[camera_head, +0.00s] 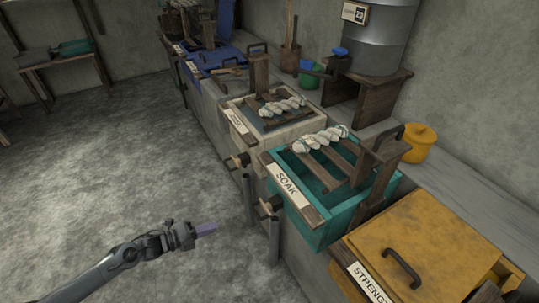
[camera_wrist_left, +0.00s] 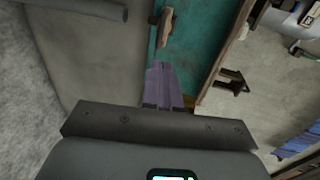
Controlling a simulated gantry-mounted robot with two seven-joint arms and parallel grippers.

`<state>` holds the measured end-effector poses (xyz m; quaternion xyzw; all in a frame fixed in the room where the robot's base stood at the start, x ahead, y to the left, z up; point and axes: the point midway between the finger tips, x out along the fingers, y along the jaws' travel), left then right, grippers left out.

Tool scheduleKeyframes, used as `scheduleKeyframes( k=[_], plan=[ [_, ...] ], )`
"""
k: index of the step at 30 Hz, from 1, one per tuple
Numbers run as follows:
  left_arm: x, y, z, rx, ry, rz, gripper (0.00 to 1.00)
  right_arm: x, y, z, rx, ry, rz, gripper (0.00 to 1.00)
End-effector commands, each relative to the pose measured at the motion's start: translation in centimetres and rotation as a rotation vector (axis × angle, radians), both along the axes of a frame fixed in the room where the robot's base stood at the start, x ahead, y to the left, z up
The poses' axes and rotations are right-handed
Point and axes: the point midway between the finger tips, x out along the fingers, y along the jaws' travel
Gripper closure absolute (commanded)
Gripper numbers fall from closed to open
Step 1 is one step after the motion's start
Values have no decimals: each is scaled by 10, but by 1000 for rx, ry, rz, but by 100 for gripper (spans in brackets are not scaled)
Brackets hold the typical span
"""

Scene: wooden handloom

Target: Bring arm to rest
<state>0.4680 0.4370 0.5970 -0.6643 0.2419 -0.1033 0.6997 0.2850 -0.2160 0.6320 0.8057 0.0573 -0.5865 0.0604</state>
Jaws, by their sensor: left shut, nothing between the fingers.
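My left arm comes in from the lower left of the head view. Its gripper (camera_head: 207,229), with purple fingers, is shut and empty. It hangs over the open floor, to the left of the teal SOAK vat (camera_head: 334,222) and apart from it. In the left wrist view the purple fingers (camera_wrist_left: 162,68) lie together with nothing between them, and the teal vat wall (camera_wrist_left: 192,42) shows beyond them. My right gripper is not in view.
Whitish twisted bundles (camera_head: 320,139) lie on slats over the SOAK vat; others (camera_head: 282,106) lie over the pale vat behind. A yellow lidded box (camera_head: 430,240) stands at the front right. Posts with wooden blocks (camera_head: 270,207) stand along the bench's left side. The left floor (camera_head: 110,150) is clear.

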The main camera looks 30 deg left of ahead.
Motion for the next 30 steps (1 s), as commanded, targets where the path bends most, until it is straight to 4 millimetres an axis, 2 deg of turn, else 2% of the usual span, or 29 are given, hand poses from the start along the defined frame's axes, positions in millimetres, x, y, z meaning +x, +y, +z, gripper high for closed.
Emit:
scheduleKeyframes(
  k=[4, 6, 8, 13, 15, 18, 21, 24, 27, 30],
  plan=[
    [-12, -9, 10, -31, 20, 11, 100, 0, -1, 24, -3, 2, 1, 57],
    [-22, -24, 14, -70, 36, 16, 100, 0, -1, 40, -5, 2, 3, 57],
    [-30, -48, 25, -120, 34, 11, 100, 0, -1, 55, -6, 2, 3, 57],
    [-44, -132, 78, -257, 54, 47, 100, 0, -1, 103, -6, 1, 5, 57],
    [-47, -166, 104, -320, 116, 108, 100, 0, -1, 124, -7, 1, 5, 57],
    [-49, -199, 136, -414, 234, 221, 100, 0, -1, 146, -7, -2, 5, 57],
    [-53, -220, 167, -512, 369, 353, 100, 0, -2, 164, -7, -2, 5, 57],
    [-63, -233, 195, -613, 518, 500, 100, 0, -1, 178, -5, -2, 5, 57],
    [-79, -237, 216, -710, 670, 658, 100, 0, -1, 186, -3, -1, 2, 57],
    [-99, -237, 227, -787, 811, 812, 100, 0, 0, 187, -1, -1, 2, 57]
  ],
)
